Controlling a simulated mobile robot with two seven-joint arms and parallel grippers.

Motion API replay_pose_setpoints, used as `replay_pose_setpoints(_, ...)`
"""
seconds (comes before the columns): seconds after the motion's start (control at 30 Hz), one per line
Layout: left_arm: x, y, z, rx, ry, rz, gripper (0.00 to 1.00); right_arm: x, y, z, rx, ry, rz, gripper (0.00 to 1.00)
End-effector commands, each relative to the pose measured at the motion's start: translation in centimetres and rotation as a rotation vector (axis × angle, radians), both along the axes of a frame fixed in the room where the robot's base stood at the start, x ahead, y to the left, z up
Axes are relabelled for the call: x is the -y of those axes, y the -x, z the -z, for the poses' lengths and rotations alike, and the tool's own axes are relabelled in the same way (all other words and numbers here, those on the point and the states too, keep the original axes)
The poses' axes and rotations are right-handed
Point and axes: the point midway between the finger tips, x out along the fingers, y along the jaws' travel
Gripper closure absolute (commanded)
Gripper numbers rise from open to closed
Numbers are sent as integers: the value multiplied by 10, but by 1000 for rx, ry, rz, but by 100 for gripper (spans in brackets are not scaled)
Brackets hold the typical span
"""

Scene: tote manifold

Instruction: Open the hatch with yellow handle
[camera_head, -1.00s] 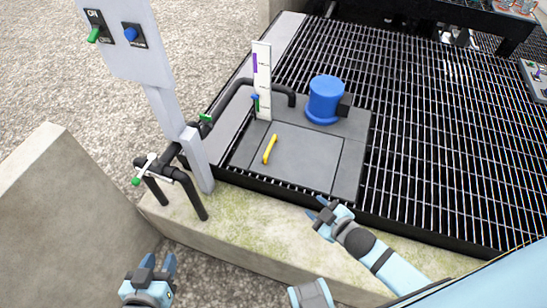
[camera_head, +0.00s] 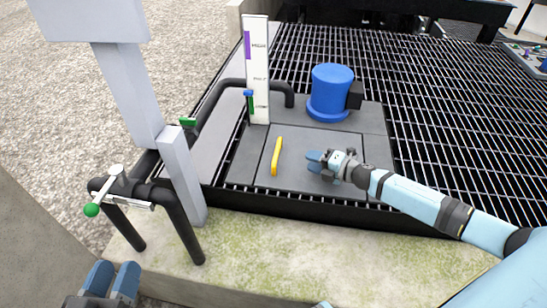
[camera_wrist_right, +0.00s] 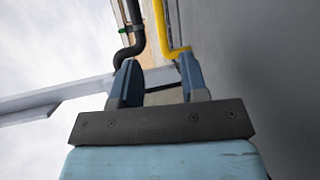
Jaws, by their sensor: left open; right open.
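The yellow handle (camera_head: 277,156) stands on the left part of the flat grey hatch (camera_head: 315,172), which lies closed in the grated floor. My right gripper (camera_head: 314,160) is over the hatch, a little to the right of the handle and apart from it in the head view. In the right wrist view its open fingers (camera_wrist_right: 157,85) point toward the yellow handle (camera_wrist_right: 165,30), which shows just beyond the right finger. I cannot tell whether they touch. My left gripper (camera_head: 113,278) is open and empty at the bottom left, in front of the concrete ledge.
A blue motor-like cylinder (camera_head: 331,92) stands behind the hatch. A white gauge board (camera_head: 257,70), black pipes (camera_head: 212,103) with green-handled valves and a grey post (camera_head: 180,170) stand to the left. A mossy concrete ledge (camera_head: 270,245) runs along the front.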

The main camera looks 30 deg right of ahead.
Motion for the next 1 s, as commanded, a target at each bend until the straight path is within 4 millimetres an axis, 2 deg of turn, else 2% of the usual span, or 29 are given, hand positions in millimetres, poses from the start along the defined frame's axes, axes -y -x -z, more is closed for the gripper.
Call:
replay_pose_setpoints(0.17, 1, 0, 9, -21, -11, 8, 58, -10, -18, 4, 3, 1, 0, 60)
replay_pose_setpoints(0.5, 2, 1, 37, -93, -56, 36, 58, -43, -76, 17, 3, -1, 1, 60)
replay_pose_setpoints(0.7, 1, -2, 43, -82, -85, 42, 58, -59, -102, 23, 0, -2, 2, 60)
replay_pose_setpoints(1.0, -1, -5, 40, -51, -103, 39, 58, -66, -115, 24, 0, -1, 2, 60)
